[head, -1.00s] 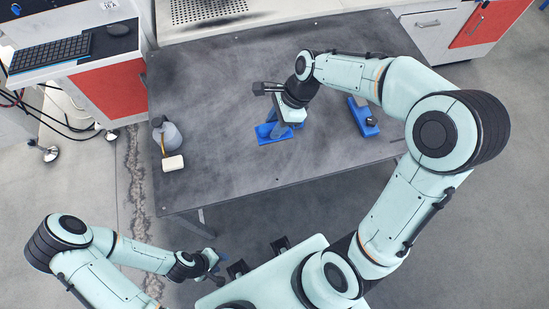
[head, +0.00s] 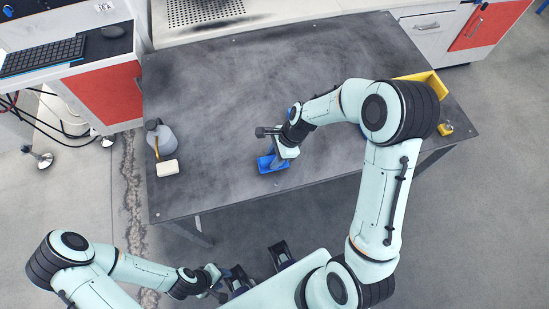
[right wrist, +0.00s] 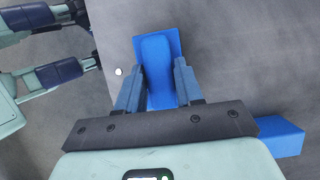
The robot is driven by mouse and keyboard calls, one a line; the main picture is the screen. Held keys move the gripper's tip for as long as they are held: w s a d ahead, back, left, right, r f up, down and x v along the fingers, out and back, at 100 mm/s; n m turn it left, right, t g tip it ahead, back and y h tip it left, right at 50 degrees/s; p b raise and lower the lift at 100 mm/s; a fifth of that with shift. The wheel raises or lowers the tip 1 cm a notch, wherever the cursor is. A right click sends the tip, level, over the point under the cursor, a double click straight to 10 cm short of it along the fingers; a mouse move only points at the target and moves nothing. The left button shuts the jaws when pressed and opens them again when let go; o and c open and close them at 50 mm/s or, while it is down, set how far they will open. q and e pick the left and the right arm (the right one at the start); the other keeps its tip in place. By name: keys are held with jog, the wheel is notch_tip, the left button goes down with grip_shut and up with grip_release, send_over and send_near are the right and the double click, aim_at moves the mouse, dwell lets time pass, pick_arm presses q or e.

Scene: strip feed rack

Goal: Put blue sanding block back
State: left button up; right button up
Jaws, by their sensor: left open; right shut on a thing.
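The blue sanding block (head: 269,164) has a flat base and a raised grip, and is near the table's front edge in the head view. My right gripper (head: 283,155) is shut on it. In the right wrist view the two fingers (right wrist: 158,88) close on both sides of the block's raised grip (right wrist: 158,65). I cannot tell whether the block touches the table. My left gripper (head: 215,282) is open and empty, low in front of the table.
Another blue piece (right wrist: 285,137) shows partly behind the gripper in the right wrist view. A grey bottle (head: 162,138) and a whitish block (head: 167,168) stand at the table's left. A yellow bin (head: 430,82) is at the right, partly behind my arm. The table's middle is clear.

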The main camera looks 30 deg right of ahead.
jog(key=shift+f, duration=0.55)
jog(key=shift+f, duration=0.15)
jog(key=o, duration=0.9)
jog(key=shift+o, duration=0.2)
jog(key=shift+d+r, duration=0.1)
jog(key=shift+r, duration=0.25)
jog(key=p+v, duration=0.2)
jog(key=v, duration=0.9)
jog(key=shift+r, duration=0.3)
